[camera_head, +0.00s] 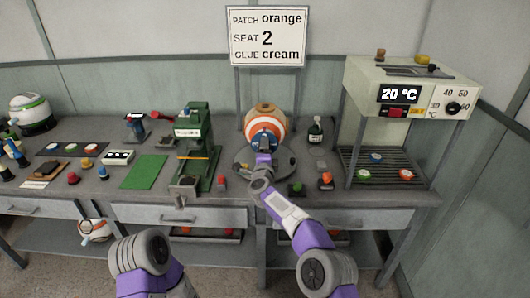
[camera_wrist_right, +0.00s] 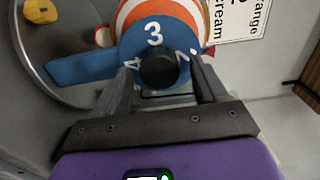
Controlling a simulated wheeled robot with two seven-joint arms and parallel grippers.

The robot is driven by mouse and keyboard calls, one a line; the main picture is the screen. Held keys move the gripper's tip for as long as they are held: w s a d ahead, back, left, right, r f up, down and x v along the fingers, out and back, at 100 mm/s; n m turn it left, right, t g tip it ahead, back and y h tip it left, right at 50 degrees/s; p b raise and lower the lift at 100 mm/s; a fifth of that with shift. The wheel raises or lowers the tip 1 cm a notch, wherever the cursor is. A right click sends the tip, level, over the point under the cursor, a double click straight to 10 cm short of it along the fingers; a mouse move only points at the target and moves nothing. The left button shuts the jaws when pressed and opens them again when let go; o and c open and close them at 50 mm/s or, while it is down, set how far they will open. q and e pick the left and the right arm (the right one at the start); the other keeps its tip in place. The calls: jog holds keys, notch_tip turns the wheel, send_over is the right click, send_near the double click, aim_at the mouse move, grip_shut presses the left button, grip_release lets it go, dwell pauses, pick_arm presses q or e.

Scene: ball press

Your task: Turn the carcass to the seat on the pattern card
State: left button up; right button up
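The pattern card (camera_head: 267,36) on the wall reads PATCH orange, SEAT 2, GLUE cream. The carcass (camera_head: 265,121) is a ball with orange and white stripes on a round grey plate (camera_head: 243,163) at the bench's middle. In the right wrist view, its blue face (camera_wrist_right: 178,39) carries white numerals; 3 is above a black knob (camera_wrist_right: 158,68), 4 is to the left, and another numeral is partly hidden at right. My right gripper (camera_head: 264,158) is at the carcass front. Its fingers (camera_wrist_right: 162,82) are apart on both sides of the knob; contact is unclear. My left gripper is out of view.
A green press (camera_head: 194,140) stands left of the carcass, and a dark bottle (camera_head: 316,131) stands right. An oven (camera_head: 402,95) reading 20 °C is at far right. Small coloured parts lie along the bench, with a green mat (camera_head: 144,172) at left.

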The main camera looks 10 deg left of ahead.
jog(key=shift+s, duration=0.1)
jog(key=s, duration=0.7)
jog(key=shift+s+d+b, duration=0.2)
jog(key=shift+d+b, duration=0.1)
jog(key=shift+b, duration=0.1)
dwell(0.4)
jog(key=s+d+f+n+g+y+p, duration=0.1)
jog(key=s+d+f+n+g, duration=0.3)
jog(key=f, duration=0.5)
jog(key=s+d+f+n+g+p, duration=0.1)
jog(key=s+d+f+n, duration=0.1)
jog(key=s+f, duration=0.5)
jog(key=s+d+f+n+g+y+p, duration=0.1)
jog(key=s+d+f+n+g, duration=0.25)
jog(key=f, duration=0.65)
jog(key=s+d+f+n+g, duration=0.1)
jog(key=s+d+f+g, duration=0.1)
jog(key=s, duration=0.8)
jog(key=s+d+f+n+g+p, duration=0.1)
jog(key=s+d+f+n+g, duration=0.1)
jog(key=s, duration=0.8)
jog(key=s+d+f+n+g+y+p, duration=0.1)
jog(key=s+f+g, duration=0.4)
jog(key=s, duration=0.5)
jog(key=d+n, duration=0.1)
jog(key=d, duration=0.1)
jog(key=shift+s+d+f, duration=0.25)
jog(key=shift+d+f, duration=0.05)
jog(key=shift+d, duration=0.05)
